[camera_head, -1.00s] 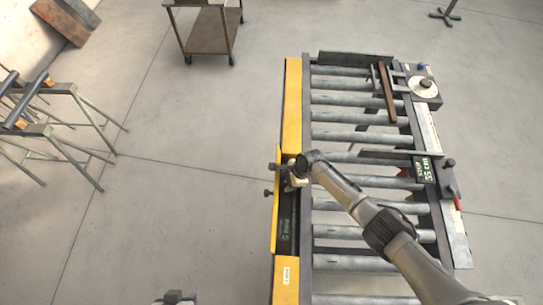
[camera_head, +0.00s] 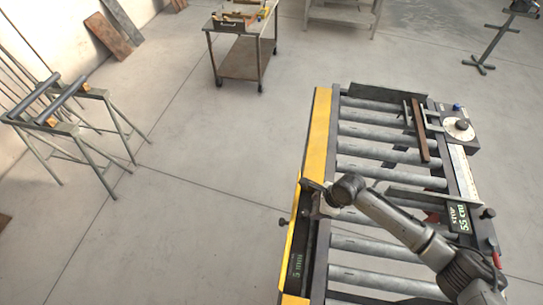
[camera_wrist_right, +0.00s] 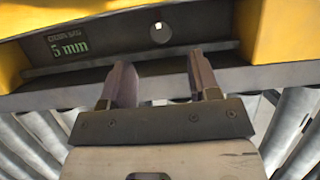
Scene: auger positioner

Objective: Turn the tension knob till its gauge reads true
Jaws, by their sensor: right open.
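A round pale dial with a dark knob (camera_head: 462,125) sits on the far right corner of the roller conveyor (camera_head: 372,148). Another small dark knob (camera_head: 488,213) stands beside the lit STOP display (camera_head: 460,217), which reads 55 cm. I cannot tell which knob is the tension knob. A second display (camera_head: 295,268) is set in the yellow left rail (camera_head: 318,135); it reads 5 mm in the right wrist view (camera_wrist_right: 68,42). My right gripper (camera_head: 316,190) is over that rail, its fingers (camera_wrist_right: 162,80) apart and empty, facing a dark recess with a small pale piece (camera_wrist_right: 158,26). My left gripper is out of view.
A brown bar (camera_head: 419,130) lies across the rollers near the dial. A knob (camera_head: 283,222) sticks out left of the yellow rail. A trolley (camera_head: 240,70) and trestles (camera_head: 65,120) stand behind and left.

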